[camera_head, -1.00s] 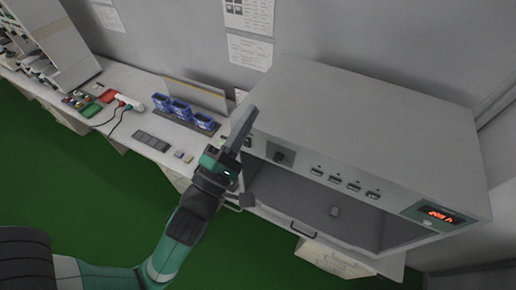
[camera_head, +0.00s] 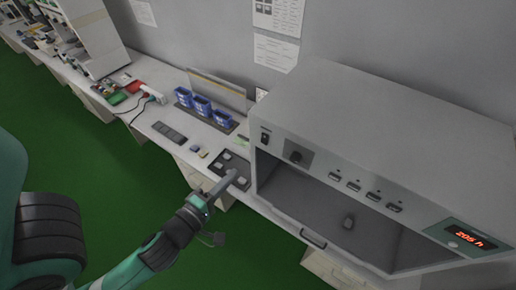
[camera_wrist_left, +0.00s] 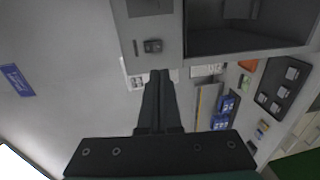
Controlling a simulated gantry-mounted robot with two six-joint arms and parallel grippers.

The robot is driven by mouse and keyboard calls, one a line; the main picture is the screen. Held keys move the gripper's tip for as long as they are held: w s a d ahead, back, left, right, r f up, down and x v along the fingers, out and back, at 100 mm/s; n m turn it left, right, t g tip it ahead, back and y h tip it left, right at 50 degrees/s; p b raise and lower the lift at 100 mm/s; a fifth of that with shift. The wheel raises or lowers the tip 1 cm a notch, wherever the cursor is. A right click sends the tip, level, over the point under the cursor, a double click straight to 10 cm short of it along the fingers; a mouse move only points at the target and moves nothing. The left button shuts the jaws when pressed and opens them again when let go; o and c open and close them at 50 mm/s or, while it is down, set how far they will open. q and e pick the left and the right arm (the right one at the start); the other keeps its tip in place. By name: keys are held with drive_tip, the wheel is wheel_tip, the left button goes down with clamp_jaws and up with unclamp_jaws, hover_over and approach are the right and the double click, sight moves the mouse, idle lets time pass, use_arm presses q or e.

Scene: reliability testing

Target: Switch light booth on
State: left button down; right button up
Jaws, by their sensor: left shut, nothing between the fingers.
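The light booth (camera_head: 380,130) is a large grey box at the right in the head view, with an open, unlit-looking interior. The switch also shows in the wrist view (camera_wrist_left: 153,46), just beyond the fingertips. My left gripper (camera_head: 228,178) is shut and empty, left of the booth's front and lower than the switch in the head view. In the wrist view its closed fingers (camera_wrist_left: 158,78) point towards the panel, apparently apart from the switch. My right gripper is not in view.
Several buttons (camera_head: 354,186) and a lit red display (camera_head: 468,240) are on the booth's panel. A black tray with pale pieces (camera_head: 219,166) lies on the bench left of the booth. Blue bins (camera_head: 202,105) stand behind it. Green floor (camera_head: 75,165) is clear in front.

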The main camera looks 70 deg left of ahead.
sight(263, 143)
use_arm(q)
drive_tip(key=p+x, duration=0.2)
drive_tip(key=x, duration=1.1)
drive_tip(key=shift+w+a+r, duration=0.1)
drive_tip(key=shift+w+a, duration=0.05)
drive_tip(key=shift+w+a+b, duration=0.1)
drive_tip(key=shift+w+b, duration=0.05)
drive_tip(key=shift+b, duration=0.6)
